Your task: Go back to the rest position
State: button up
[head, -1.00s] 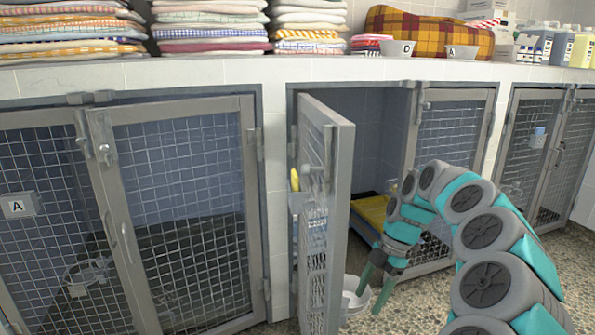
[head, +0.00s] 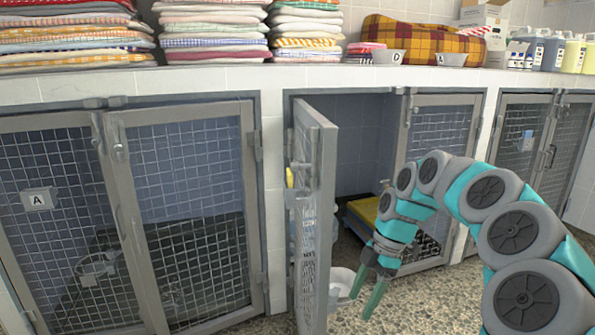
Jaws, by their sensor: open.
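My gripper (head: 367,289) hangs at the lower middle of the head view, to the right of the open kennel door. Its two green fingers are apart and nothing shows between them. My teal and grey arm (head: 487,205) arches in from the lower right. The kennel door (head: 316,215) of the middle kennel stands open toward me. A yellow thing (head: 362,209) lies inside that kennel, partly hidden by my arm. A whitish bucket (head: 341,283) stands on the floor just left of my gripper, partly hidden by the door.
Closed mesh kennels stand at left (head: 185,205) and right (head: 520,145). Folded towel stacks (head: 210,30), a plaid cushion (head: 420,38), bowls (head: 451,59) and bottles (head: 552,52) are on the ledge above. The speckled floor (head: 440,300) is partly clear.

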jog(key=s+a+r+m+h+p, duration=0.1)
jog(key=s+a+r+m+p, duration=0.2)
jog(key=s, duration=0.4)
jog(key=s+a+r+m+p, duration=0.1)
jog(key=s+r+m, duration=0.3)
jog(key=s+r, duration=0.25)
jog(key=s+d+f+m+h+p, duration=0.1)
jog(key=s+d+m, duration=0.1)
jog(key=s+m, duration=0.5)
jog(key=s+d+f+m+h+p, duration=0.1)
jog(key=s+m, duration=0.5)
jog(key=s, duration=0.7)
jog(key=shift+d+f+m+h+p, duration=0.4)
jog(key=shift+d+f+p, duration=0.3)
jog(key=shift+d+p, duration=0.1)
jog(key=shift+s, duration=0.1)
